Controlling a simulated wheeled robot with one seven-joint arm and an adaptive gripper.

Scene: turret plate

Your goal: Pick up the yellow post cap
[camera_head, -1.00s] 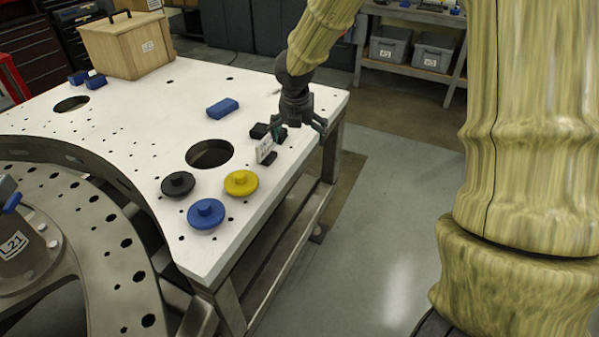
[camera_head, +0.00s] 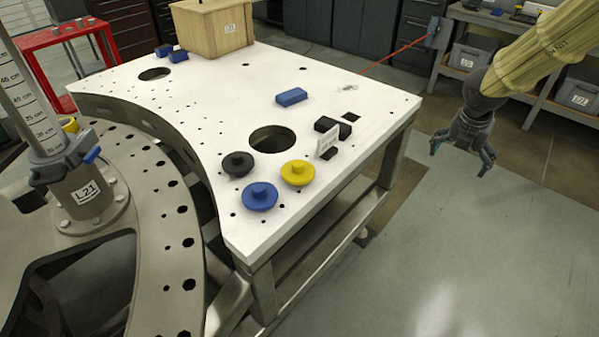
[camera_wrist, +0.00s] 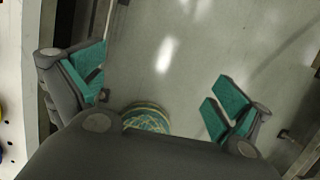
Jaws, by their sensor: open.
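The yellow post cap (camera_head: 297,173) is a round disc with a short knob. It sits on the white plate (camera_head: 225,90) near its right front edge, beside a blue cap (camera_head: 259,196) and a black cap (camera_head: 238,164). My gripper (camera_head: 462,163) is open and empty, off the plate to the right, over the floor. In the wrist view my gripper's teal fingertips (camera_wrist: 165,95) are spread apart with floor between them. The yellow cap shows only as a sliver at the wrist view's left edge, if at all.
A blue block (camera_head: 291,97) lies farther back. The plate has a large round hole (camera_head: 272,139). A wooden box (camera_head: 213,28) stands at the back. Floor right of the table is clear.

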